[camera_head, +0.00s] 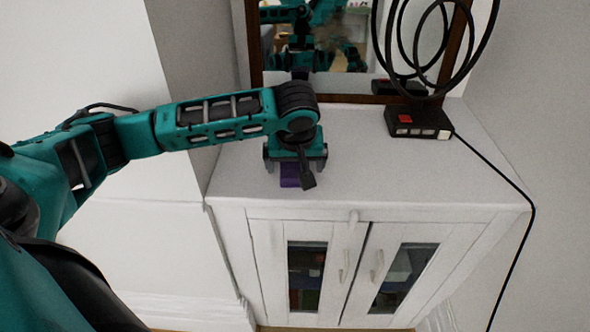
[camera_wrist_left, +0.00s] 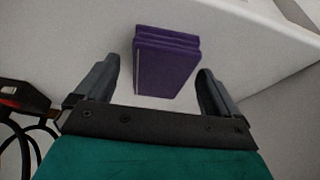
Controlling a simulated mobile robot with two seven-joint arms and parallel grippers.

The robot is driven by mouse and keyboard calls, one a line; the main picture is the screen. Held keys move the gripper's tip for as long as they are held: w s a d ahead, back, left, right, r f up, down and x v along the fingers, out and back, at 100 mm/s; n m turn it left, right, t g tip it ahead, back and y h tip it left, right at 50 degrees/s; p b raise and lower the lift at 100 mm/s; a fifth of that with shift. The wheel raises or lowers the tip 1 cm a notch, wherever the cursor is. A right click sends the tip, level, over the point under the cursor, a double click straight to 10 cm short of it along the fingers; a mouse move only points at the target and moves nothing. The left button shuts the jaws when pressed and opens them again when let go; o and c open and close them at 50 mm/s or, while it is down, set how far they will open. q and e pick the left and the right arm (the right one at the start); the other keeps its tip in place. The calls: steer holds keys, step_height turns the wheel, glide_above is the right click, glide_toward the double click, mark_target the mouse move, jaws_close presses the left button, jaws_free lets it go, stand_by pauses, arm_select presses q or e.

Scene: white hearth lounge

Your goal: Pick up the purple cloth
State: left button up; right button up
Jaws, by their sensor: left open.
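The purple cloth (camera_head: 290,175) lies folded in a thick block on top of the white cabinet, near its front left. My left gripper (camera_head: 297,168) is over it from above and hides part of it in the head view. In the left wrist view the cloth (camera_wrist_left: 166,62) shows between and beyond the two dark fingers of the left gripper (camera_wrist_left: 160,85). The fingers are open, with a gap on both sides of the cloth, and do not hold it. My right gripper is not in view.
The white cabinet (camera_head: 420,180) has glass-fronted doors. A mirror with a dark wooden frame (camera_head: 345,98) stands at the back of its top. A black device with a red switch (camera_head: 418,122) and coiled black cable sits to the right.

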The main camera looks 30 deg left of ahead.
arm_select(q)
steer(key=shift+w+a+f, duration=0.1)
steer(key=shift+f, duration=0.25)
steer(key=shift+c, duration=0.2)
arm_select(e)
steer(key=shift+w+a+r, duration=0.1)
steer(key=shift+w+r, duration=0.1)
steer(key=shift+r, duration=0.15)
arm_select(q)
steer(key=c, duration=1)
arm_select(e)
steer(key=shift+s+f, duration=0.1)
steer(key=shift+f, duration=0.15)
